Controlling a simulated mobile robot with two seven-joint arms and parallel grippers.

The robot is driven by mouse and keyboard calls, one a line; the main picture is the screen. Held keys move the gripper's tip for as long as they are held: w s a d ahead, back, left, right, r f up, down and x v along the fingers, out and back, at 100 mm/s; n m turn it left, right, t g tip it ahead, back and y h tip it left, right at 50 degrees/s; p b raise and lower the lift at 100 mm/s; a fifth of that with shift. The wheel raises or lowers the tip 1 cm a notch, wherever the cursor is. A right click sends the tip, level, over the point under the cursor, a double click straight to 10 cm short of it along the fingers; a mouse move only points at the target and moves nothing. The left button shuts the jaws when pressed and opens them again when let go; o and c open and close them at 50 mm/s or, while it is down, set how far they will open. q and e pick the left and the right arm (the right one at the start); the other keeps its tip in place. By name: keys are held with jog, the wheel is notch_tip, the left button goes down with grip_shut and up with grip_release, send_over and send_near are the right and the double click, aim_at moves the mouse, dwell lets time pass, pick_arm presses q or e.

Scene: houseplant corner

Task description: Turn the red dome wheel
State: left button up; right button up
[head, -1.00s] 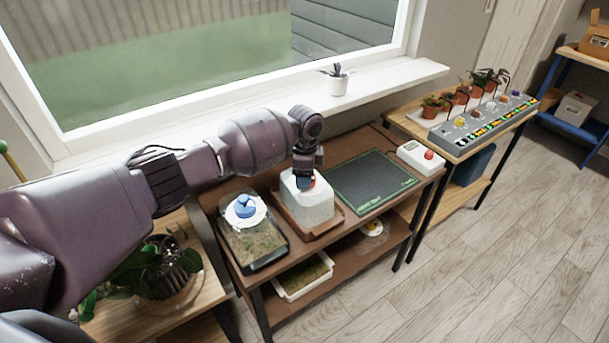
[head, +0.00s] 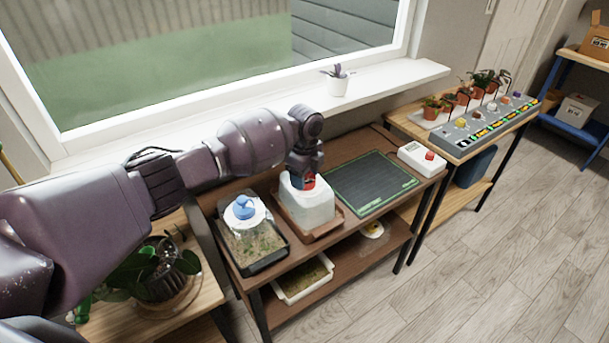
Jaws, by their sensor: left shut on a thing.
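The red dome wheel (head: 309,182) sits on top of a white translucent dome (head: 307,207), which stands in a brown tray (head: 326,230) on the middle of the brown table. My left gripper (head: 304,180) comes down from above and is shut on the red wheel. The fingers and wrist hide much of the wheel. My right gripper is not in view.
Left of it stands a clear dome with a blue wheel (head: 243,207) over a dark seed tray. Right are a green-edged mat (head: 372,183) and a white box with a red button (head: 422,158). A small potted plant (head: 336,80) stands on the sill.

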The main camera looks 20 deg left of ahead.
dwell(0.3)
pick_arm(q)
jog(key=o, duration=0.9)
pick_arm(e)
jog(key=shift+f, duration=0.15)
pick_arm(q)
jog(key=shift+o, duration=0.2)
jog(key=shift+r, duration=0.1)
jog(key=shift+r, duration=0.3)
notch_tip(320, 180, up, 9)
jog(key=shift+r+p, duration=0.1)
jog(key=shift+p, duration=0.65)
jog(key=shift+r, duration=0.4)
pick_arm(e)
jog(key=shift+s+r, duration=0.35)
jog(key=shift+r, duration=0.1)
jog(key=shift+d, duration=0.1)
